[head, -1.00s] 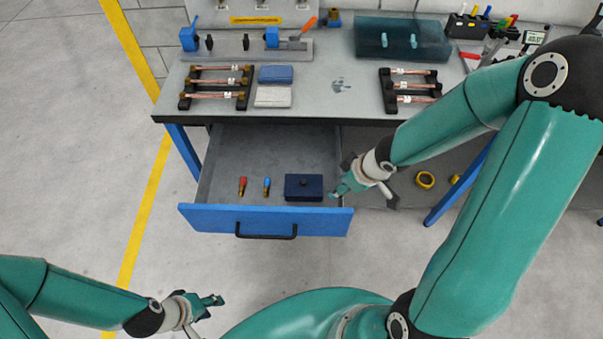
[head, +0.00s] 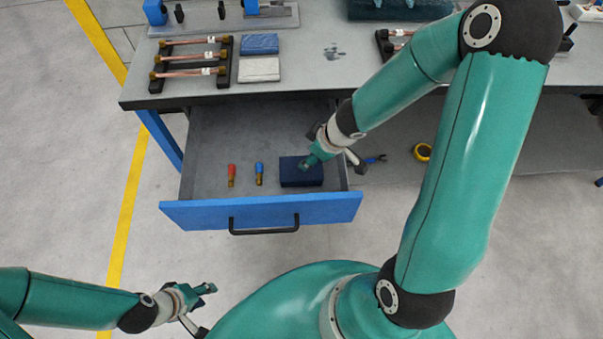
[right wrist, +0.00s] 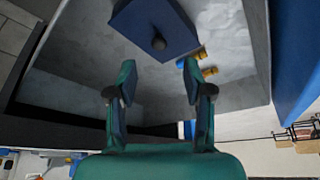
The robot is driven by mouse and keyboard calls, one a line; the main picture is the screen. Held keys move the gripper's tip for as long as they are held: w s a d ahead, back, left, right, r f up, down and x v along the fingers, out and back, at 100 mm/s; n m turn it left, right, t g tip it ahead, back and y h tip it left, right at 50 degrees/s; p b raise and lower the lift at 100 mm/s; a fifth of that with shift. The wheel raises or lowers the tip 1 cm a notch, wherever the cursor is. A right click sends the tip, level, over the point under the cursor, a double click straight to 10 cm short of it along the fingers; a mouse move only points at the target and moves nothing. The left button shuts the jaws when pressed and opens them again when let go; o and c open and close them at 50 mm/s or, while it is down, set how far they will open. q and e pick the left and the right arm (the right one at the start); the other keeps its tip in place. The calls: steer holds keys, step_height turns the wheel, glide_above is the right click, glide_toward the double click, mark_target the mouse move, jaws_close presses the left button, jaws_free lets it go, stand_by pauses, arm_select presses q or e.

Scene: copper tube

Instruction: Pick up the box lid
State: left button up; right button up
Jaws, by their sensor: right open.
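The dark blue box (head: 301,176) sits in the open drawer, on its right side; its lid (right wrist: 150,22) has a small round black knob (right wrist: 158,43) in the right wrist view. My right gripper (right wrist: 158,76) is open and empty, its two fingers apart, with the knob ahead between and beyond the fingertips. In the head view my right gripper (head: 316,157) is over the box's back edge and covers part of the lid and the knob. My left gripper (head: 206,298) is open and empty, low in front of the drawer.
The blue-fronted drawer (head: 190,215) is pulled out under the workbench (head: 300,75). A red fitting (head: 231,175) and a blue fitting (head: 259,174) stand left of the box. Drawer walls are close to the box. Copper tubes on racks (head: 190,58) lie on the bench.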

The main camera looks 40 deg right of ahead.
steer(key=b+x, duration=0.4)
steer(key=x, duration=0.3)
steer(key=shift+w+f, duration=0.1)
steer(key=shift+w, duration=0.1)
jaws_close()
